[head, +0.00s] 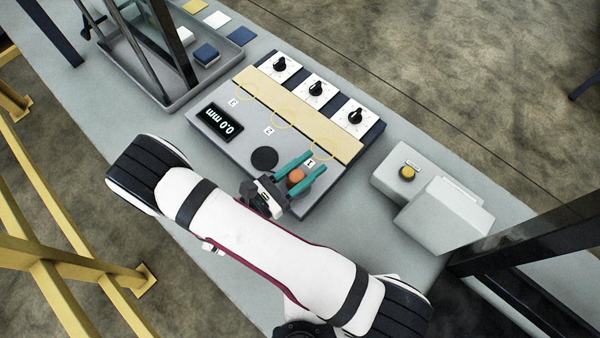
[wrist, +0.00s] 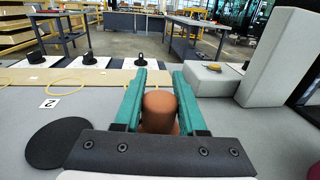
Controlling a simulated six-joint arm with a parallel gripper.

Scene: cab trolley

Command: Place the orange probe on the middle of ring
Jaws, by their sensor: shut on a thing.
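My gripper (head: 315,161) has teal fingers shut on the orange probe (head: 296,176), near the front right corner of the grey panel (head: 215,147). The probe, a short orange-brown cylinder, also shows upright between the fingers in the wrist view (wrist: 159,103). Its lower end is hidden by the gripper, so I cannot tell whether it touches the panel. Thin yellow rings lie along the panel's cream strip (head: 328,127). The ring by label 2 (head: 268,131) is the middle one, and it shows left of the fingers in the wrist view (wrist: 68,87). The fingertips are near label 1 (head: 309,162).
A black disc (head: 265,159) lies on the panel left of my gripper. A display (head: 219,122) reads 0.0 mm. Black knobs (head: 316,88) line the far side.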

